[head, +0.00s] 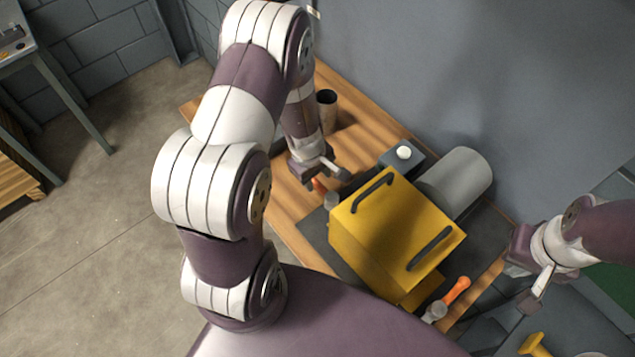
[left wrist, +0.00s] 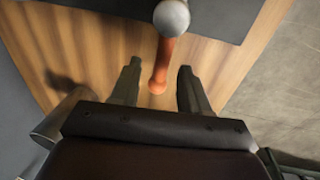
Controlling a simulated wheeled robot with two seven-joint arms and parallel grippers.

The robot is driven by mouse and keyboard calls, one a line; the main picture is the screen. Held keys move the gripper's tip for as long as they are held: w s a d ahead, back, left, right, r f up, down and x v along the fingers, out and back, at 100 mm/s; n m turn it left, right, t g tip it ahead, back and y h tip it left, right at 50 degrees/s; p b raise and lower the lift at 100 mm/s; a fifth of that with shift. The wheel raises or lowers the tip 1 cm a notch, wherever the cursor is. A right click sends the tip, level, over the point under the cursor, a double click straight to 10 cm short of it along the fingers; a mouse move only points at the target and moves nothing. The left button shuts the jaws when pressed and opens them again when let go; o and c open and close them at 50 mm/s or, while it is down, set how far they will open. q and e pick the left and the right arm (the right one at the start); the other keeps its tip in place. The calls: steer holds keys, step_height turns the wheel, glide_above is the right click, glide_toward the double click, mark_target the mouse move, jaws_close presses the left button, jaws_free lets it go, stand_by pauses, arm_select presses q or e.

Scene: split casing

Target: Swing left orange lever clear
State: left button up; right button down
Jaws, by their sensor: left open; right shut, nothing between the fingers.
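The yellow casing (head: 385,240) with two black handles stands on a dark plate on the wooden table. The left orange lever (head: 318,187) is at its left side, mostly hidden by my gripper, with a grey knob (head: 331,202) at one end. In the left wrist view the orange lever (left wrist: 163,65) reaches down from the knob (left wrist: 172,17), its free end between my fingers. My left gripper (left wrist: 158,88) is open around that end, not visibly touching; in the head view it (head: 322,178) is left of the casing. My right gripper (head: 532,300) is shut and empty at the right.
The right orange lever (head: 457,290) lies by the casing's front right side. A grey cylinder (head: 456,182) and a grey box with a white button (head: 403,153) are behind the casing. A dark cup (head: 327,110) stands beyond my left gripper. A yellow object (head: 535,345) is at bottom right.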

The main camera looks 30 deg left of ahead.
arm_select(q)
step_height(320, 180, down, 2)
steer(key=shift+a, duration=0.15)
arm_select(e)
steer(key=shift+s+a+f, duration=0.15)
steer(key=shift+a+f, duration=0.05)
arm_select(q)
steer(key=shift+w, duration=0.1)
arm_select(e)
steer(key=shift+d, duration=0.1)
arm_select(q)
jaws_close()
